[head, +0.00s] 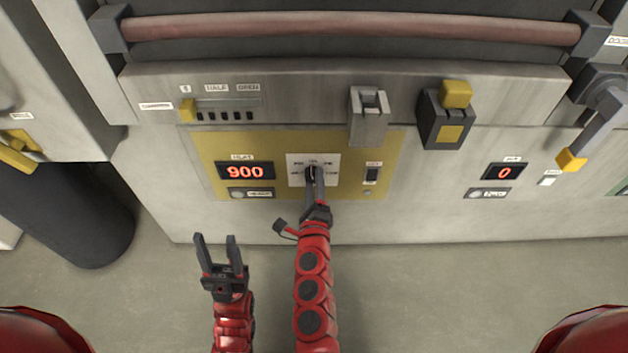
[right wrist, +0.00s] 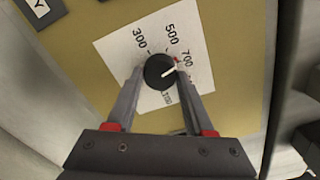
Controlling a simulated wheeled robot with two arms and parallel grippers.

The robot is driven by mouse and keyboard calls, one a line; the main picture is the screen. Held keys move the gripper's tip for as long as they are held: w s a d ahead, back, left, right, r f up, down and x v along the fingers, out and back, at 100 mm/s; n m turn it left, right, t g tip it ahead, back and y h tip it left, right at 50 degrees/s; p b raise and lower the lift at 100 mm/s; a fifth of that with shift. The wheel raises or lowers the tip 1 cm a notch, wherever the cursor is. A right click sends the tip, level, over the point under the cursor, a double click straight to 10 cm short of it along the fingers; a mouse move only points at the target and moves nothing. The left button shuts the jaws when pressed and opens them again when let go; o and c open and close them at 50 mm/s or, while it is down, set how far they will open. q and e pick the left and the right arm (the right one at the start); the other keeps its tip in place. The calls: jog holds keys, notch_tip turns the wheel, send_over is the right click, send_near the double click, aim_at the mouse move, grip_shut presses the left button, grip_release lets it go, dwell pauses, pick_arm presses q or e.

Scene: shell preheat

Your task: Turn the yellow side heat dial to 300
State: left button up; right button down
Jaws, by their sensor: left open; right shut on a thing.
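The heat dial is a round black knob (right wrist: 160,71) on a white plate (right wrist: 112,45) set in a yellow panel (head: 222,145). In the right wrist view, the plate shows 300, 500 and 700, and another label is partly hidden. The knob's white pointer slants up and right, near the 700 side. My right gripper (head: 312,172) is shut on the knob, one finger on each side. The red display (head: 245,171) left of the dial reads 900. My left gripper (head: 217,240) is open and empty, below and left of the panel, touching nothing.
A small switch (head: 372,174) is right of the dial. A grey latch (head: 368,115) and a black-and-yellow lever (head: 445,115) stick out above. A long bar handle (head: 350,27) crosses the top. Another display (head: 505,172) reads 0. The floor before the machine is clear.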

jog(key=n+p, duration=0.1)
jog(key=n, duration=0.1)
jog(key=n+p, duration=0.1)
jog(key=n, duration=0.1)
jog(key=shift+r+n, duration=0.2)
jog(key=shift+n, duration=0.1)
jog(key=n+p, duration=0.2)
jog(key=n, duration=0.1)
jog(key=shift+n+p, duration=0.35)
jog(key=shift+n, duration=0.05)
jog(key=n+p, duration=0.4)
jog(key=n, duration=0.2)
jog(key=shift+r, duration=0.1)
jog(key=shift+n+p, duration=0.85)
jog(key=shift+n, duration=0.55)
jog(key=shift+c, duration=1.4)
grip_release()
jog(key=shift+f, duration=0.2)
